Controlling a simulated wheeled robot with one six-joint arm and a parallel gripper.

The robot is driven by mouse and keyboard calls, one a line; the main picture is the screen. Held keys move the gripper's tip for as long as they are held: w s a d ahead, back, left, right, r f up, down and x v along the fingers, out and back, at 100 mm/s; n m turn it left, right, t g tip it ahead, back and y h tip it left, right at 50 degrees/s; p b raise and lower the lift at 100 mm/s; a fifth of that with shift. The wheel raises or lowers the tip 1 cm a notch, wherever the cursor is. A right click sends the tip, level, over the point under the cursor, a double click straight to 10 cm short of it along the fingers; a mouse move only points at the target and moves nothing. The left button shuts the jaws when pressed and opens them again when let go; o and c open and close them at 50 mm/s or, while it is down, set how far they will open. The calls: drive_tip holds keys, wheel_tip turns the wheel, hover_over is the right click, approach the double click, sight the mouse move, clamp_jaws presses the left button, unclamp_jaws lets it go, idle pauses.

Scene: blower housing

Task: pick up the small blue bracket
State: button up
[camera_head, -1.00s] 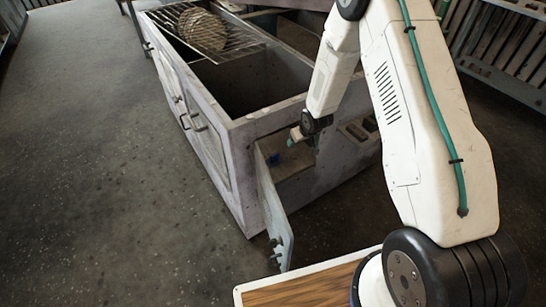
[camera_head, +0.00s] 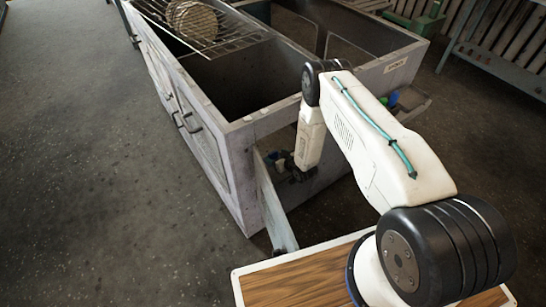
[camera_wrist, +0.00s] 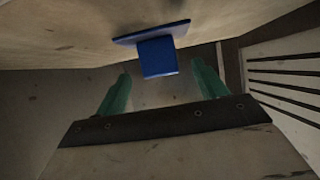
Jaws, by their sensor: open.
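The small blue bracket (camera_wrist: 158,56) shows at the top middle of the wrist view, a flat plate with a block standing out from it. It rests against a pale, worn surface. My gripper (camera_wrist: 160,73) has its two green fingers apart, one to the left and one to the right of the bracket's block. The block is near the fingertips; I cannot tell whether they touch it.
An open door panel (camera_head: 273,212) hangs at the compartment's left. A wire grate (camera_head: 232,40) with a round item (camera_head: 192,20) lies on the housing's top. Blue and green items (camera_head: 394,97) sit on a side ledge at right. A slatted wall (camera_wrist: 285,80) is right in the wrist view.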

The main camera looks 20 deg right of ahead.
sight(274, 154)
drive_tip(key=x, duration=0.4)
drive_tip(key=shift+w, duration=0.1)
drive_tip(key=c, duration=1.1)
